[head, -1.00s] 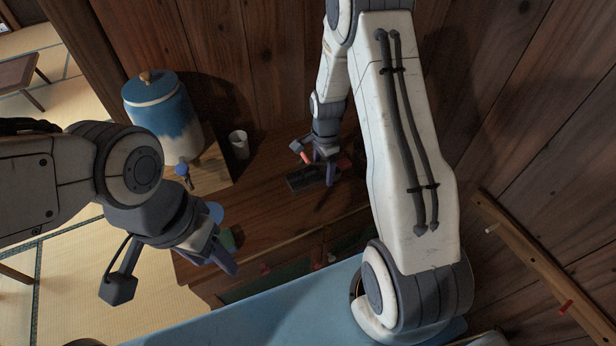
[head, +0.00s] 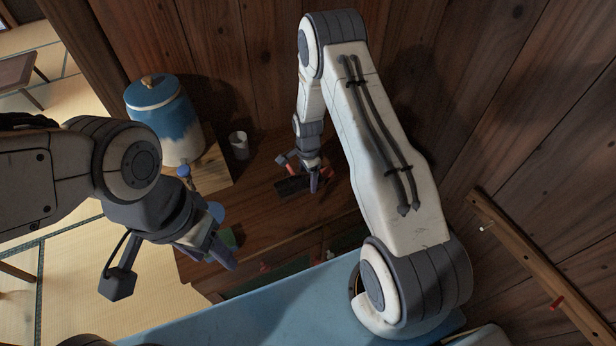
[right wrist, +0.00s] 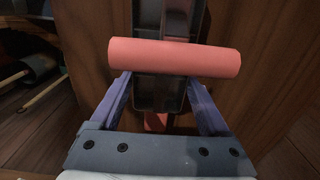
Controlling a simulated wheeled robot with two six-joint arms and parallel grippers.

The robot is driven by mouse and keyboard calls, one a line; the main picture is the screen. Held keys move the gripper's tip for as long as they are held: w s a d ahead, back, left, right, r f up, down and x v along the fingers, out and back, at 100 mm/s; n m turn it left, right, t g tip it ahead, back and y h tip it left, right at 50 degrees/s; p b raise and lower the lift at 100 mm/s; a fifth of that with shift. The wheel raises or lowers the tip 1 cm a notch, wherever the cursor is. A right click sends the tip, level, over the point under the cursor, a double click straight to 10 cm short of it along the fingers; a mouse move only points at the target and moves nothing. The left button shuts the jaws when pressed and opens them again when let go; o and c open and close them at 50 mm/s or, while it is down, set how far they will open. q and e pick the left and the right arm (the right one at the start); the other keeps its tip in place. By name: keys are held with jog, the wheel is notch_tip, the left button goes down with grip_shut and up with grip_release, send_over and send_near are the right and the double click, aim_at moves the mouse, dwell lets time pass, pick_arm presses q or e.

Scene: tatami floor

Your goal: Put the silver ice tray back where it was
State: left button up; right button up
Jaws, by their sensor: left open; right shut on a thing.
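The silver ice tray (head: 291,187) looks dark grey in the head view, over the brown wooden top near the back wall. In the right wrist view the ribbed grey tray (right wrist: 160,94) runs lengthwise between the fingers. My right gripper (head: 314,184) is shut on it; in the wrist view the fingers (right wrist: 158,82) flank it. A pink-red cylinder (right wrist: 174,58) lies across the tray in that view and hides part of it. I cannot tell whether the tray touches the wood. My left gripper (head: 224,254) is open and empty, at the cabinet's left front.
A blue and white lidded jar (head: 163,118) stands on a wooden block left of a small white cup (head: 239,145). A green item (head: 228,238) is close beside my left gripper. A wooden rail with pegs (head: 535,270) is on the right wall.

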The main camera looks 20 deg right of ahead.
jog(key=o, duration=1.6)
jog(key=shift+f, duration=0.1)
jog(key=shift+c, duration=0.2)
jog(key=shift+r, duration=0.35)
notch_tip(320, 180, up, 11)
jog(key=shift+r+b, duration=0.1)
jog(key=shift+b, duration=1.15)
jog(key=s+a+r+n, duration=0.1)
jog(key=a+r, duration=0.1)
jog(key=a+r+n, duration=0.1)
jog(key=a, duration=0.1)
jog(key=s+a+r+n, duration=0.1)
jog(key=a+r+n, duration=0.1)
jog(key=shift+s+r, duration=0.3)
jog(key=shift+s, duration=0.05)
jog(key=s+a+r+n, duration=0.6)
jog(key=s+a+n, duration=0.1)
jog(key=s+a, duration=0.1)
jog(key=s+a+r+n, duration=0.1)
jog(key=s+r+n, duration=0.1)
jog(key=s+n, duration=0.4)
jog(key=s+a+r+n+y, duration=0.1)
jog(key=s+a+r+n, duration=0.1)
jog(key=s+n, duration=0.5)
jog(key=s+r, duration=0.1)
jog(key=s, duration=0.4)
jog(key=shift+a, duration=0.3)
